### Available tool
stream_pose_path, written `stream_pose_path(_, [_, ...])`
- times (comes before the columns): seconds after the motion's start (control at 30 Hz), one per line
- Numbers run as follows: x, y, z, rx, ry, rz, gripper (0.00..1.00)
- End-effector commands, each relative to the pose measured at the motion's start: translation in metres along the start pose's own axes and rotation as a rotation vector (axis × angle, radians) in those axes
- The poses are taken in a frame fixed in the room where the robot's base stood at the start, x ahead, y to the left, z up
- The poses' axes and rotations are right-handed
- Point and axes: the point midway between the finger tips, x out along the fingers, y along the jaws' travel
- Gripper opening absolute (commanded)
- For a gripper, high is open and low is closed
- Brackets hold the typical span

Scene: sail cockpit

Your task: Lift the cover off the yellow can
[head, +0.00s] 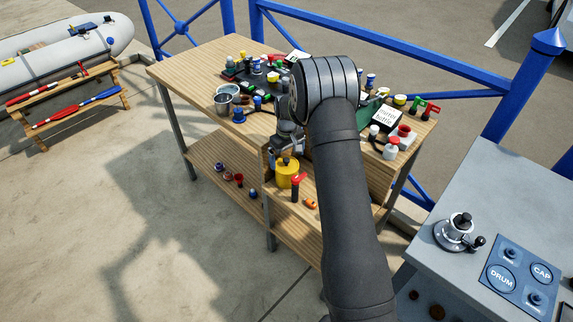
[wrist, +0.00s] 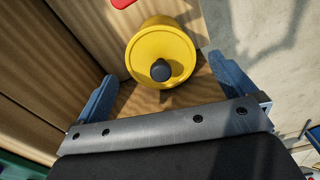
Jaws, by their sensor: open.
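The yellow can (head: 287,173) stands on the wooden ledge at the front of the bench, below my gripper (head: 287,150). In the wrist view the yellow cover (wrist: 160,50) is round, with a raised rim and a dark knob (wrist: 160,70) at its middle. My gripper (wrist: 168,95) also shows there, with two blue fingers spread wide, one on each side of the knob. Nothing is between the fingers' tips that I can see them touching. The can's side is mostly hidden under the cover in the wrist view.
A red-handled dark item (head: 296,187) stands just right of the can, and an orange piece (head: 311,203) lies beyond it. The bench top (head: 190,75) is crowded with bottles, caps and a metal pot (head: 223,104). A wooden wall rises beside the ledge.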

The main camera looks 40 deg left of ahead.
Motion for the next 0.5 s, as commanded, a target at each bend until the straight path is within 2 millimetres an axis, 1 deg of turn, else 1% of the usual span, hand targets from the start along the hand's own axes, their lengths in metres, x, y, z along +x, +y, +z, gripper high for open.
stream_pose_path(0.03, [0.009,0.001,0.0,0.0,-0.002,-0.001,1.0])
stream_pose_path(0.13, [0.023,0.001,0.0,0.0,-0.002,-0.001,1.0])
stream_pose_path(0.2, [0.026,0.001,0.0,0.0,0.0,0.0,1.0])
stream_pose_path(0.37, [0.026,0.001,0.0,0.0,0.001,0.001,1.0])
stream_pose_path(0.4, [0.026,0.001,0.0,0.0,0.0,0.001,0.98])
stream_pose_path(0.47, [0.026,0.001,0.0,0.001,0.0,0.001,0.86])
stream_pose_path(0.5, [0.026,0.001,0.0,0.001,0.0,0.001,0.78])
